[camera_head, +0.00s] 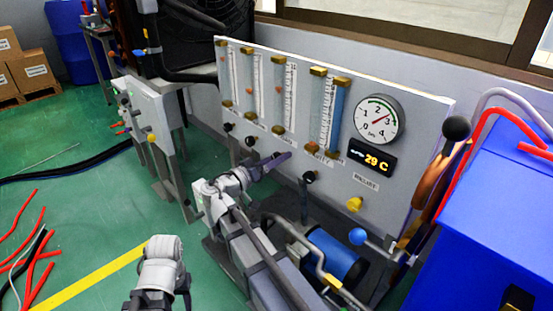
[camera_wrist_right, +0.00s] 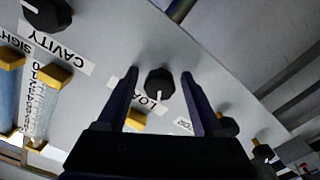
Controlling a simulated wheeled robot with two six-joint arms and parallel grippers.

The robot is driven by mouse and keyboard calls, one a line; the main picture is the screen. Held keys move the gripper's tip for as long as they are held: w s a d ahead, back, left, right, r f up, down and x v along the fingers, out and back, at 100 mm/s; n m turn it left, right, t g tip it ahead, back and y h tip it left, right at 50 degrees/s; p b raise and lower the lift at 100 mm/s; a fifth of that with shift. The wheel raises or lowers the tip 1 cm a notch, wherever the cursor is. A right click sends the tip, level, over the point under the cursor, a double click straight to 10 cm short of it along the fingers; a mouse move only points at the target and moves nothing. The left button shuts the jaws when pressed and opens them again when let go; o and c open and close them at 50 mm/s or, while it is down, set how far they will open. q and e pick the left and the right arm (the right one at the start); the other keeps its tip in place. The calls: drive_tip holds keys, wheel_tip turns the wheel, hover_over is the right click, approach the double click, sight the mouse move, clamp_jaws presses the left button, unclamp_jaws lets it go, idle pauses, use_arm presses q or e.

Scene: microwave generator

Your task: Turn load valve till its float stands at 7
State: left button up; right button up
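The load valve is a black knob (camera_wrist_right: 160,83) with a white pointer mark, beside a partly hidden label starting "LOA" in the right wrist view. My right gripper (camera_wrist_right: 160,75) is open, with one dark finger on each side of this knob. Contact cannot be told. In the head view my right gripper (camera_head: 278,162) is at the panel's lower middle and hides the knob. Upright flow tubes stand above, one of them a scaled tube (camera_head: 280,95) with an orange float. Which tube is the load's, and its reading, are too small to tell. My left gripper is out of view.
The white panel (camera_head: 420,130) carries a round dial (camera_head: 378,120), a display (camera_head: 373,159) reading 29 C and a yellow knob (camera_head: 354,204). Other black knobs (camera_wrist_right: 47,12) flank the load knob. A blue cabinet (camera_head: 490,220) stands at right. Hoses lie on the green floor.

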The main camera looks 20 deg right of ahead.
clamp_jaws()
idle(0.3)
drive_tip(key=shift+n, duration=0.7)
drive_tip(key=shift+o, duration=0.5)
unclamp_jaws()
drive_tip(key=v, duration=0.7)
drive_tip(key=shift+s+a, duration=0.15)
drive_tip(key=shift+a, duration=0.25)
